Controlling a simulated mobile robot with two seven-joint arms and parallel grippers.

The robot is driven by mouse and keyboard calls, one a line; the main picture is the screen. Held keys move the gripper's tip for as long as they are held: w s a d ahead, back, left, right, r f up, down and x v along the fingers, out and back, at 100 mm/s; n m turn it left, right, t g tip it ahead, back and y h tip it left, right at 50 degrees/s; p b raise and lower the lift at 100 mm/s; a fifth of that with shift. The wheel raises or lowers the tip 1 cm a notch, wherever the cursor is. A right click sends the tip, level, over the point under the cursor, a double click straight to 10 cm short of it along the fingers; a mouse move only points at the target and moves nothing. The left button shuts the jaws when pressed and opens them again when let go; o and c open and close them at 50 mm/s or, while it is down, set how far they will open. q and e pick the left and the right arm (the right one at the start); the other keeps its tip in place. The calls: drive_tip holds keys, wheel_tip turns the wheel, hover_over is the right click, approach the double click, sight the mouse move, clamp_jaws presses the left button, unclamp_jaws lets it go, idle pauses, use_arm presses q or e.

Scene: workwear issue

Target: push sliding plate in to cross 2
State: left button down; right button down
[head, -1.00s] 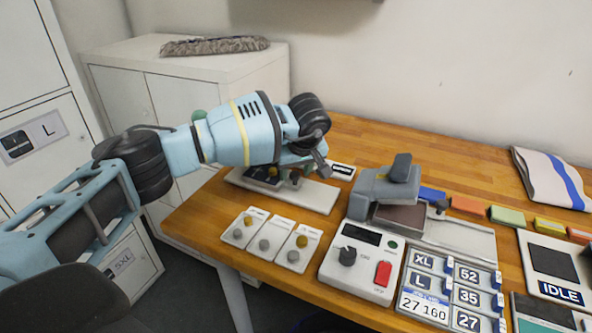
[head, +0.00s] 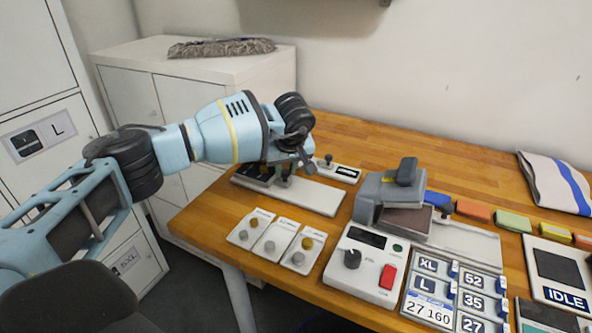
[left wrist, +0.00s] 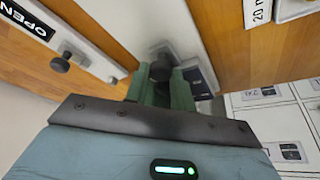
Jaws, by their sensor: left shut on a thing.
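A low white fixture (head: 318,196) stands at the left back of the wooden table, with a dark sliding plate (head: 252,174) at its left end. My left gripper (head: 283,180) reaches down over this fixture. In the left wrist view, its green fingers (left wrist: 160,92) are shut on a round black knob (left wrist: 160,66), which looks to be the plate's knob. A dark panel (left wrist: 198,80) lies beside the fingers. The arm covers part of the plate in the head view, and I cannot make out any cross marks. My right gripper is not in view.
A strip marked OPEN (left wrist: 25,20) with its own black knob (left wrist: 60,63) is close to the fingers. A grey press (head: 385,190), a control box (head: 365,270) and several button cards (head: 271,238) stand nearer or to the right.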

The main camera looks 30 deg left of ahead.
use_arm(q)
drive_tip(key=c, duration=1.2)
unclamp_jaws()
drive_tip(key=shift+a, duration=0.3)
drive_tip(key=shift+d, duration=0.1)
drive_tip(key=shift+d+r, duration=0.1)
drive_tip(key=shift+r, duration=0.2)
drive_tip(key=v, duration=0.7)
drive_tip(key=shift+s, duration=0.1)
